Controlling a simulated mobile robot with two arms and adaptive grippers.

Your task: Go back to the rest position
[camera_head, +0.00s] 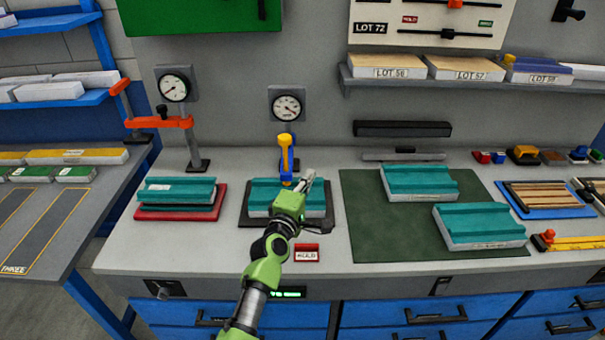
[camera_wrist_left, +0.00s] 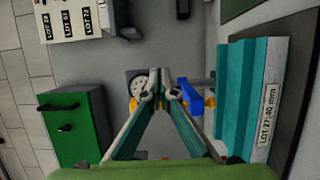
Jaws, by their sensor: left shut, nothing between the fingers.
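My left gripper (camera_head: 308,182) is shut and empty. Its arm comes up from the bottom of the head view, and the gripper is over the right part of a teal panel (camera_head: 262,193) on a dark mat (camera_head: 246,221). In the left wrist view the closed fingertips (camera_wrist_left: 158,82) meet at the middle, and the panel (camera_wrist_left: 238,85) with a LOT label stands to their right. Whether the fingers touch the panel cannot be told. My right gripper is in neither view.
A yellow-and-blue clamp (camera_head: 286,155) stands behind the panel, close to the gripper. An orange clamp (camera_head: 160,122) and another teal panel (camera_head: 175,191) are at left. Two teal panels lie on a green mat (camera_head: 385,240) at right. The bench front (camera_head: 200,262) is mostly clear.

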